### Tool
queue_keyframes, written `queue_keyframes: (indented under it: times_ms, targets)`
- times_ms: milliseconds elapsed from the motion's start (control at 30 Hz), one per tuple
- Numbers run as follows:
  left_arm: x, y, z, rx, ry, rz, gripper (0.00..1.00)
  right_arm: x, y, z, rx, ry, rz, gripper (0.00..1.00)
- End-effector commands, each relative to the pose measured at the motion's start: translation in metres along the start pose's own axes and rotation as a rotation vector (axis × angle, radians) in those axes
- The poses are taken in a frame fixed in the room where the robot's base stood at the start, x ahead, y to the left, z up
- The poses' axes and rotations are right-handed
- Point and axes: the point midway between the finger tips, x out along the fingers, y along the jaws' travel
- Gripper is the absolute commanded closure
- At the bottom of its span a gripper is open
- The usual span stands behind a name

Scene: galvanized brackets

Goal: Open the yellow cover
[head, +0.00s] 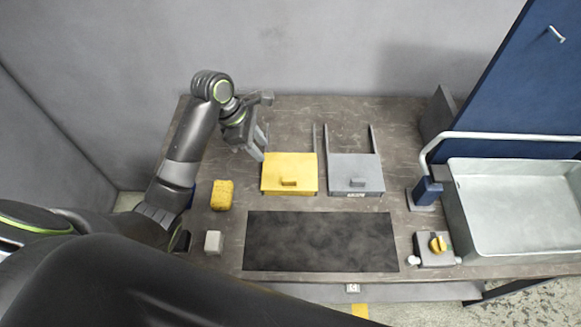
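The yellow cover (274,168) is a flat plate with a small raised yellow handle (289,182) on its front part. It lies flat at the front end of thin grey rails (315,139) that run back from it; what is beneath it is hidden. My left gripper (262,150) is just off the cover's back left corner, with its two fingers apart and nothing seen between them. Whether a fingertip touches the cover, I cannot tell. My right gripper is not in view.
A similar grey cover (355,168) sits right of the yellow one. A grey basin (515,163) and blue panel (500,95) stand at right.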

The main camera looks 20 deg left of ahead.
Motion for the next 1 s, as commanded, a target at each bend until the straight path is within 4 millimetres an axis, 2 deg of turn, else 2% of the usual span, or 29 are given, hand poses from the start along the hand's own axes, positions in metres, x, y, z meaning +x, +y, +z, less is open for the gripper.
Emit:
queue_keyframes:
  times_ms: [133,267,700,900,1000]
  targets:
    - [-0.001,0.004,0.005,-0.046,-0.006,-0.010,0.65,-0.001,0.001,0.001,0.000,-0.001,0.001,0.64]
    - [0.014,0.003,0.005,-0.052,-0.009,-0.014,0.65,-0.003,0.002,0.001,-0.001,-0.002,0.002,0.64]
    - [0.105,0.002,0.006,-0.050,-0.006,-0.013,0.65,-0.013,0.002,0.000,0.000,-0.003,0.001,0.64]
    - [0.140,0.002,0.006,-0.048,-0.006,-0.013,0.65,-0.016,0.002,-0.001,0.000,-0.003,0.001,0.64]
    - [0.151,0.003,0.006,-0.048,-0.005,-0.010,0.65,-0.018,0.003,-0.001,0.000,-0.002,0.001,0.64]
